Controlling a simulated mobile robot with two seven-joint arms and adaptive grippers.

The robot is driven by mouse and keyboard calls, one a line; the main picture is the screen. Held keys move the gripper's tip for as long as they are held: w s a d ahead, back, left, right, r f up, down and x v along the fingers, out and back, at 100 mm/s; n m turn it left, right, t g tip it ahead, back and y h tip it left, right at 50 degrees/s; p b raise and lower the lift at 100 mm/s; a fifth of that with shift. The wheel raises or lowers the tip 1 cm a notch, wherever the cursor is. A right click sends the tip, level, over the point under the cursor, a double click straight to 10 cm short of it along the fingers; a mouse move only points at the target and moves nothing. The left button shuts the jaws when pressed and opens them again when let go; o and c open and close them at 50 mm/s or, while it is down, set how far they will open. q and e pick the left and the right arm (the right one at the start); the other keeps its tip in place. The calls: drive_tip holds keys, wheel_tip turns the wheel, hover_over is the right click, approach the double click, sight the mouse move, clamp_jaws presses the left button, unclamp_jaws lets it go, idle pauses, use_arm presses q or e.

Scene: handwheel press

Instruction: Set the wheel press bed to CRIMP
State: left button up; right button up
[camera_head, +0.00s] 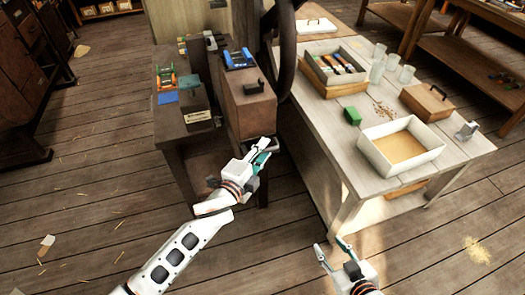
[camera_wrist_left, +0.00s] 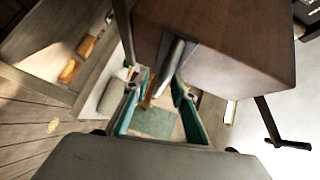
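The press shows in the head view as a dark wooden block (camera_head: 245,105) with a large dark handwheel (camera_head: 287,50) behind it at its right. A blue piece (camera_head: 240,58) lies on the block's top, with a black crank (camera_head: 255,86) nearer its front. My left gripper (camera_head: 263,155) is open at the block's lower front. In the left wrist view its teal fingers (camera_wrist_left: 158,112) stand apart near a grey bar-like handle (camera_wrist_left: 168,68) on the block (camera_wrist_left: 235,50); I cannot tell if they touch it. My right gripper (camera_head: 333,252) is open and empty over the floor. No CRIMP marking is legible.
A pale table (camera_head: 345,170) at right holds a sand-filled tray (camera_head: 402,145), a wooden box (camera_head: 427,101), glass jars (camera_head: 377,70) and a green block (camera_head: 352,116). A dark bench (camera_head: 172,147) with a labelled box (camera_head: 197,116) stands left of the press.

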use_arm(q)
clamp_jaws()
